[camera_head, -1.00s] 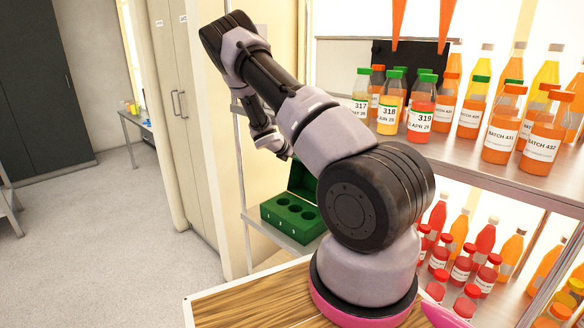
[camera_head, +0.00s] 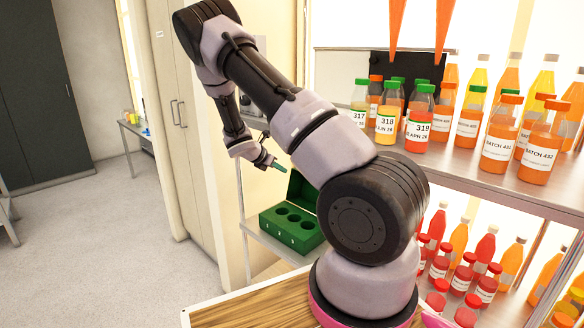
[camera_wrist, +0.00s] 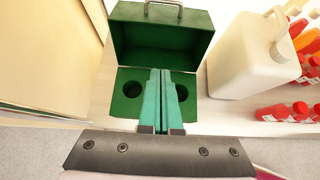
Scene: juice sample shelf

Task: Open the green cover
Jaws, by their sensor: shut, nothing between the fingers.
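The green box stands on a low shelf. Its green cover (camera_head: 303,190) is swung up and stands raised at the back of the box. In the wrist view the cover (camera_wrist: 162,42) shows its inner side, with a metal handle (camera_wrist: 163,8) at its top edge. The box body (camera_head: 288,236) has round holes in its top; two holes show in the wrist view (camera_wrist: 132,89), and the middle is hidden behind my fingers. My gripper (camera_head: 280,168) is shut and empty, above and in front of the box. Its teal fingers (camera_wrist: 160,75) point toward the cover.
A white jug (camera_wrist: 252,58) stands right of the box, with red-capped bottles (camera_wrist: 290,112) beyond it. The upper shelf (camera_head: 460,165) holds several juice bottles, including the one labelled 319 (camera_head: 418,128). A tall cabinet (camera_head: 172,110) stands to the left.

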